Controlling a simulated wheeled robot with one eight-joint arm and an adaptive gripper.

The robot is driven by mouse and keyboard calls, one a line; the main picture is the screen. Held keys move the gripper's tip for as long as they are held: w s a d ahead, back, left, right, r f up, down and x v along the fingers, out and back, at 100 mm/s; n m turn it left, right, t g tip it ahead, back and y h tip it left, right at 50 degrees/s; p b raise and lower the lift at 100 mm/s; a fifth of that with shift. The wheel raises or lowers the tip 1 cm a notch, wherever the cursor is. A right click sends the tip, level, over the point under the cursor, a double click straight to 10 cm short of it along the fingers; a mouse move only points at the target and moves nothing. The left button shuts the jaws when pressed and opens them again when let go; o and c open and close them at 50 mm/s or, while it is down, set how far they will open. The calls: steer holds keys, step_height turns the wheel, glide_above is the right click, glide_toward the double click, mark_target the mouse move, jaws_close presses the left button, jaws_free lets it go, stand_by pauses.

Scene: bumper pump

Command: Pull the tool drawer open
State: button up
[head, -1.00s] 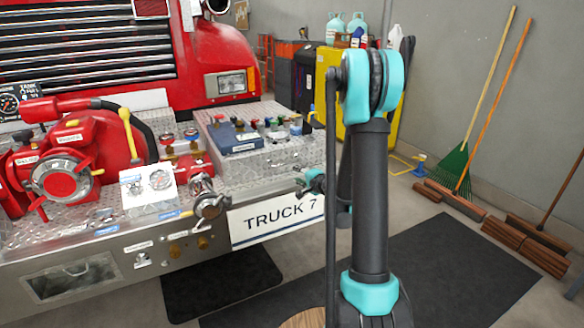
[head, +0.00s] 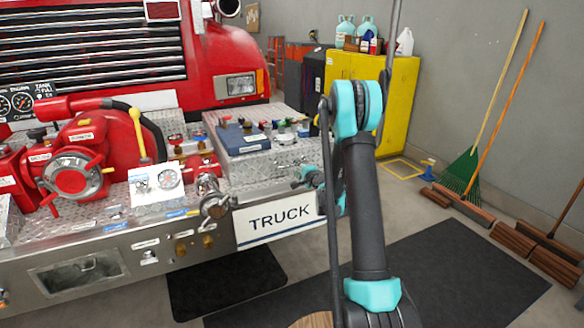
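No drawer label is readable. A recessed metal panel (head: 80,277) with a dark handle-like shape in it is set into the lower left of the bumper front, and I cannot tell whether it is the tool drawer. It looks flush with the bumper. The end of my arm with my gripper (head: 309,177) shows small and partly hidden behind my arm links, near the right end of the bumper, above the white TRUCK sign (head: 280,217). It is well to the right of the recessed panel. Its fingers are too small and covered to tell open from shut.
The red pump (head: 85,160), a gauge panel (head: 157,183) and a blue box (head: 240,138) stand on the tread-plate bumper. Dark mats (head: 450,270) lie on clear floor.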

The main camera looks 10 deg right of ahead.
mark_target(292, 166)
steer(key=shift+x, duration=2.6)
steer(key=shift+c, duration=0.6)
jaws_close()
